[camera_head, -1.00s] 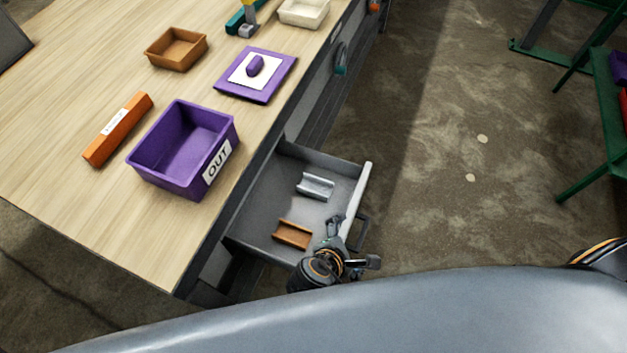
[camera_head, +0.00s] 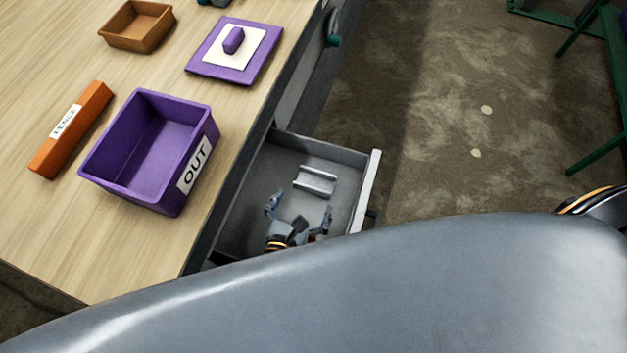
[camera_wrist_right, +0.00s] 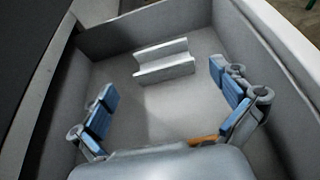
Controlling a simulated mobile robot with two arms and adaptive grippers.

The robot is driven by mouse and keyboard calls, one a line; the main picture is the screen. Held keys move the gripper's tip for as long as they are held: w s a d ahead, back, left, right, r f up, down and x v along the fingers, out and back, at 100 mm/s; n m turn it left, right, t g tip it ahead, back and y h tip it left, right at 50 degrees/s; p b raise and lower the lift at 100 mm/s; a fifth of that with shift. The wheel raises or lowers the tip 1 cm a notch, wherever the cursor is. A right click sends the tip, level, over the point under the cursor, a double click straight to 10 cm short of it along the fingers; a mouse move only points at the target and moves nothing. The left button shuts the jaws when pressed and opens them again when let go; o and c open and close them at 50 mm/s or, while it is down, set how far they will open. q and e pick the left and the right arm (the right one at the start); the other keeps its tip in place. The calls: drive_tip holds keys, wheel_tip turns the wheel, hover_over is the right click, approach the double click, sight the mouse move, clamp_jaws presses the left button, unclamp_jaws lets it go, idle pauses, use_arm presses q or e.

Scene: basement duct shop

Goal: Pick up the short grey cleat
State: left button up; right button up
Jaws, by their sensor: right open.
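The short grey cleat (camera_head: 315,181) lies on the floor of the open drawer (camera_head: 257,180), toward its far end. It also shows in the right wrist view (camera_wrist_right: 164,61), ahead of the fingertips and apart from them. My right gripper (camera_head: 298,212) is open and empty over the drawer, on the near side of the cleat. Its two blue-padded fingers stand wide apart in the right wrist view (camera_wrist_right: 165,92). A brown edge of the other cleat (camera_wrist_right: 203,140) shows low in the wrist view; my gripper hides the rest. My left gripper is not in view.
The drawer walls stand close around my right gripper. On the wooden bench (camera_head: 60,225) are a purple OUT bin (camera_head: 130,185), an orange labelled bar (camera_head: 70,130), a brown tray (camera_head: 137,25) and a purple plate with a knob (camera_head: 236,50). Open floor (camera_head: 430,130) lies right of the drawer.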

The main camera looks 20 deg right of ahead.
sight(317, 173)
drive_tip(key=x, duration=1.4)
drive_tip(key=shift+f+b, duration=0.15)
drive_tip(key=shift+b, duration=0.15)
drive_tip(key=c, duration=0.8)
